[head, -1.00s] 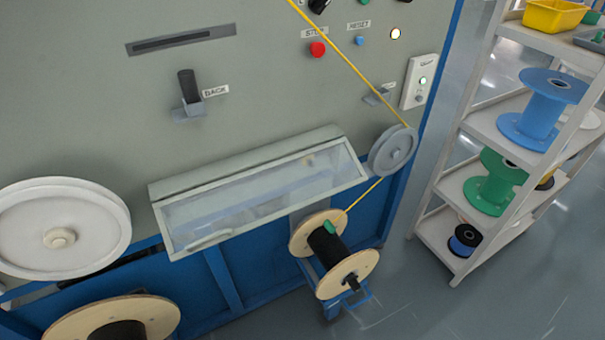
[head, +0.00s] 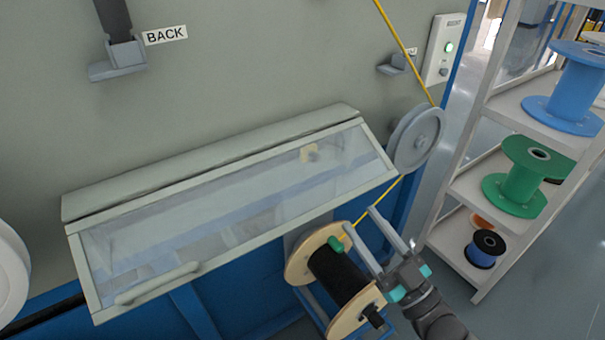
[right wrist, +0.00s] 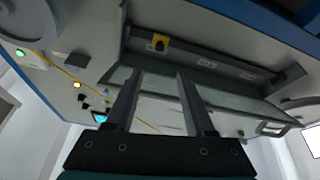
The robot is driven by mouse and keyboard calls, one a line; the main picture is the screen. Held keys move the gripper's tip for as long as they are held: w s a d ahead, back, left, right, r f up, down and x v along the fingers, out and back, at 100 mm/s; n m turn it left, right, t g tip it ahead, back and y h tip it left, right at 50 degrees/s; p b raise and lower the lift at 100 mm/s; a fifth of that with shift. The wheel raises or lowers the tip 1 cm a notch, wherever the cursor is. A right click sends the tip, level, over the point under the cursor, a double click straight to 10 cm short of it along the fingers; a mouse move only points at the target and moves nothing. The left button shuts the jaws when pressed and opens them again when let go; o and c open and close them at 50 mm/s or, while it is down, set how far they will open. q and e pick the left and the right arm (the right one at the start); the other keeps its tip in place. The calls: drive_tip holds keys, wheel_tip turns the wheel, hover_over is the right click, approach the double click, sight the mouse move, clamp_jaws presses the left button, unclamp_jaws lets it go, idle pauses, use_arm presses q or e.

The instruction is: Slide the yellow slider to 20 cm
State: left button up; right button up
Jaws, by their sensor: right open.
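The yellow slider (head: 310,153) shows blurred behind the clear panel of the long covered box (head: 230,262) on the machine's front, towards its right end. In the right wrist view the yellow slider (right wrist: 160,42) stands out inside the machine, beyond my fingertips. Any scale marks are too small to read. My left gripper is out of view.
A wooden-flanged black spool (head: 340,278) stands close by my right gripper. A yellow cable (head: 398,45) runs over a grey pulley (head: 418,138). The box has a handle (head: 158,284) at its lower left. A shelf rack with a green spool (head: 522,175) stands at right.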

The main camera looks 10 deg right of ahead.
use_arm(q)
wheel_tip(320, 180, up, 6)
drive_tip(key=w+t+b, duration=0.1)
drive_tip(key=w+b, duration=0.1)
drive_tip(key=b, duration=0.1)
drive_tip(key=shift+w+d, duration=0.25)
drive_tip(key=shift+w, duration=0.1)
use_arm(e)
drive_tip(key=x, duration=1.4)
drive_tip(key=shift+w+r, duration=0.2)
drive_tip(key=shift+w, duration=0.1)
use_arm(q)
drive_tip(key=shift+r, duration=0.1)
use_arm(e)
clamp_jaws()
drive_tip(key=shift+f, duration=0.1)
